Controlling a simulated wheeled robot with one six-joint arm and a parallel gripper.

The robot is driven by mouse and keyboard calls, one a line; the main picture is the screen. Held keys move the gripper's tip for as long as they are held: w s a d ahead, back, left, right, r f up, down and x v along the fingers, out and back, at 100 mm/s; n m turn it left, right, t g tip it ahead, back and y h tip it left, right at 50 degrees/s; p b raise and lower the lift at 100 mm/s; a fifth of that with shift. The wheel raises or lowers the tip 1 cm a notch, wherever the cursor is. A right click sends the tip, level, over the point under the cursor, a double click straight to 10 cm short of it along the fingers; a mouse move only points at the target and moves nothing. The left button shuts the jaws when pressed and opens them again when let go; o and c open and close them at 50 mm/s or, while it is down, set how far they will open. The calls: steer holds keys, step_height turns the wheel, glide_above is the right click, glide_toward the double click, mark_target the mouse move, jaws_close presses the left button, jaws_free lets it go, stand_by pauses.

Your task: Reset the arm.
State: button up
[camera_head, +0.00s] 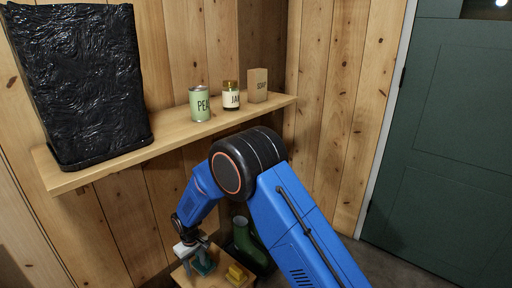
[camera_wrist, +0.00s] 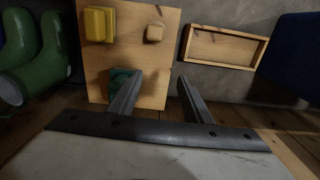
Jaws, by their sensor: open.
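My arm reaches down from the right in the head view, bent at the elbow, with my gripper (camera_head: 190,250) low over a small wooden surface (camera_head: 215,281). In the wrist view my gripper (camera_wrist: 160,78) is open, its two fingers apart with nothing held between them. The wooden surface (camera_wrist: 135,55) lies below the fingers. A teal thing (camera_wrist: 121,80) on it is partly hidden by the left finger. A yellow block (camera_wrist: 98,25) and a small tan block (camera_wrist: 155,33) sit farther along it.
A wall shelf (camera_head: 170,150) holds a black crinkled bin (camera_head: 80,80), a green can (camera_head: 199,105), a jar (camera_head: 231,97) and a box (camera_head: 257,86). Green boots (camera_wrist: 38,58) and a shallow wooden tray (camera_wrist: 222,48) flank the wooden surface. A green door (camera_head: 440,150) stands right.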

steer(key=s+d+r+m+t, duration=0.25)
steer(key=d+r+m, duration=0.25)
steer(key=d+r, duration=2.75)
steer(key=s+d+r+m, duration=0.2)
steer(key=s+d+r, duration=0.5)
steer(key=s+d, duration=0.55)
steer(key=s+d+m+t, duration=0.1)
steer(key=s+d, duration=0.3)
steer(key=s, duration=0.3)
steer(key=s+d+m+t, duration=0.1)
steer(key=s+d, duration=0.4)
steer(key=s, duration=0.3)
steer(key=shift+s+m, duration=0.25)
steer(key=shift+m, duration=0.05)
